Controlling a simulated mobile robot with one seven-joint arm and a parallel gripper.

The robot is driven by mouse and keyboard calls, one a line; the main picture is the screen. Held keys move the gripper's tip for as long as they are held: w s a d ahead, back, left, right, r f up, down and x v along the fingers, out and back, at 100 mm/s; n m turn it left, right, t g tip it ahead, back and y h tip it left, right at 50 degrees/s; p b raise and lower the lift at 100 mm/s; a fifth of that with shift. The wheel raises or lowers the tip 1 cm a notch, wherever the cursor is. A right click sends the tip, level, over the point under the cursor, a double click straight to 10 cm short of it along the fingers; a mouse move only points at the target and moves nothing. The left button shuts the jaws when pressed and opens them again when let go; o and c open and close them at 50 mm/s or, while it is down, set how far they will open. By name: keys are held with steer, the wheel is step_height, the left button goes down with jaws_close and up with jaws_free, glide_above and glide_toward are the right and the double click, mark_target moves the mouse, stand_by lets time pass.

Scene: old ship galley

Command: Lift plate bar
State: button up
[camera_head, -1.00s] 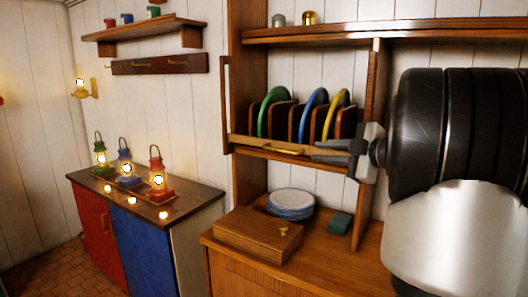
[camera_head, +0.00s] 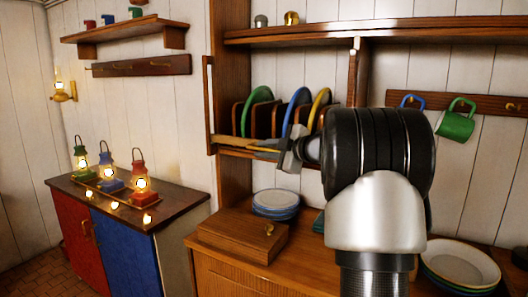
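The plate bar (camera_head: 230,143) is a light wooden bar across the front of the plate rack, with a brass handle (camera_head: 262,149) on it. It looks level and low in front of the plates. My gripper (camera_head: 265,154) is at the bar by the handle, its grey fingers pointing left. I cannot tell whether the fingers are around the handle or only beside it. My wrist and arm hide the right part of the bar. A green plate (camera_head: 257,96), a blue plate (camera_head: 297,101) and a yellow plate (camera_head: 320,100) stand upright behind it.
Below the rack, stacked plates (camera_head: 275,202) and a wooden box (camera_head: 242,238) stand on the counter. More plates (camera_head: 460,264) lie at lower right. A green mug (camera_head: 457,120) hangs at right. Lit lanterns (camera_head: 140,170) stand on the left cabinet.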

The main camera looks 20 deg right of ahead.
jaws_close()
step_height(320, 180, up, 23)
steer(key=p, duration=2.2)
steer(key=shift+r, duration=0.15)
steer(key=shift+w+r, duration=0.1)
jaws_free()
